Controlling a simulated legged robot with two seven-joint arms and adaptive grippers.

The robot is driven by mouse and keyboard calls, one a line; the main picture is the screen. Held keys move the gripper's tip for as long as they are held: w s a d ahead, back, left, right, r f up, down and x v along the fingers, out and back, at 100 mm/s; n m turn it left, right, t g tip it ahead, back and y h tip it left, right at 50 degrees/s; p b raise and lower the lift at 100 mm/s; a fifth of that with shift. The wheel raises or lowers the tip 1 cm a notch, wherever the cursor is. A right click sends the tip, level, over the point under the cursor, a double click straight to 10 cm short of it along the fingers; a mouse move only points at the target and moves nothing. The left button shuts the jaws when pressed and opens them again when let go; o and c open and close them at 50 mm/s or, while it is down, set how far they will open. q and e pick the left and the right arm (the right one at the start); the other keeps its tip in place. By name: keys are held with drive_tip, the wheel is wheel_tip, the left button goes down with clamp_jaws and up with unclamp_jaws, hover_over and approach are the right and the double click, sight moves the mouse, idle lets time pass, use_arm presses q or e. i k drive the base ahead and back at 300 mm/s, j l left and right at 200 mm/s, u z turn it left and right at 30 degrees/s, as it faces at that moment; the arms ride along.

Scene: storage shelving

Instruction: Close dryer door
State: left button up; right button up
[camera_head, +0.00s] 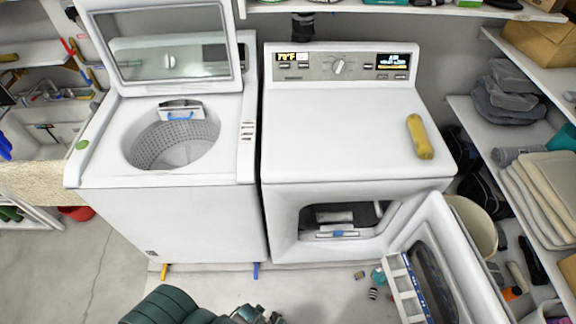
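The dryer (345,125) is the white machine on the right, with a control panel at its back. Its front opening (338,220) shows dark inside. The dryer door (467,262) stands wide open, swung out to the lower right, with a dark window and a light, blue-marked strip on its near left side. My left arm, dark green, comes in at the bottom left of centre. My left gripper (258,315) is at the bottom edge, left of the door and apart from it, partly cut off; its fingers are not clear. My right gripper is not in view.
A top-load washer (165,215) with its lid up stands left of the dryer. A yellow object (419,137) lies on the dryer top. Shelves with folded cloths (540,190) and a pale bin (474,222) are close to the door's right. Small items (373,293) lie on the floor left of the door.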

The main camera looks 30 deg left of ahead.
sight(457, 286)
drive_tip(key=u, duration=0.45)
drive_tip(key=k+l, duration=0.15)
drive_tip(key=l, duration=0.15)
drive_tip(key=k+l+z, duration=0.1)
drive_tip(key=l, duration=0.25)
drive_tip(key=k+l, duration=0.25)
drive_tip(key=k+l+z, duration=0.15)
drive_tip(key=l, duration=0.25)
